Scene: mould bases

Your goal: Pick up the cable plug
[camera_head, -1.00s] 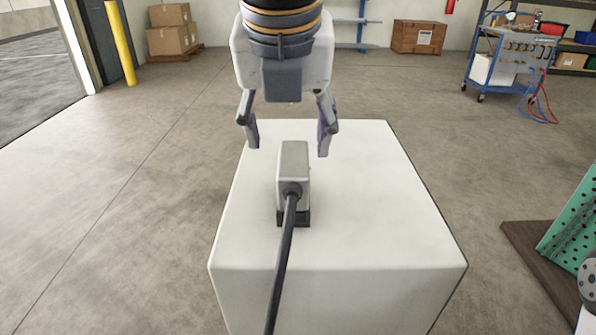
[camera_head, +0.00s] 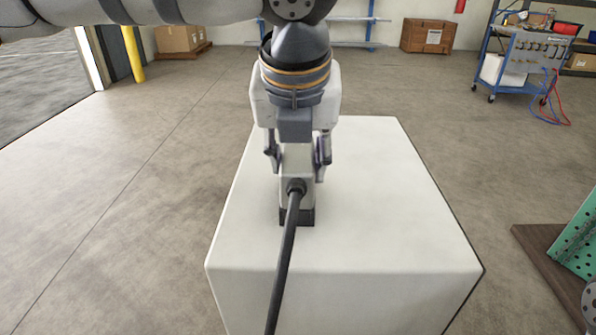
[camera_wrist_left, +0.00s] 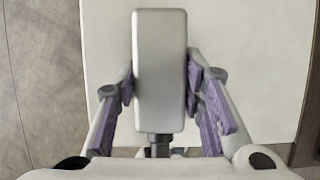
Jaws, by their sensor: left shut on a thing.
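The cable plug (camera_head: 297,180) is a light grey block with a dark base, upright on the white block (camera_head: 390,225). A thick black cable (camera_head: 284,262) runs from its near face down past the front edge. My left gripper (camera_head: 298,170) comes down from above, with one finger on each side of the plug, shut on its upper body. In the left wrist view the plug (camera_wrist_left: 160,70) sits between the purple finger pads. The plug's top is hidden behind the gripper in the head view. My right gripper is not in view.
The white block's top is otherwise clear. A green perforated panel (camera_head: 582,240) on a brown board (camera_head: 545,262) stands at the right. A blue tool cart (camera_head: 520,62), a wooden crate (camera_head: 428,36) and cardboard boxes (camera_head: 180,39) are at the back. The floor between is open.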

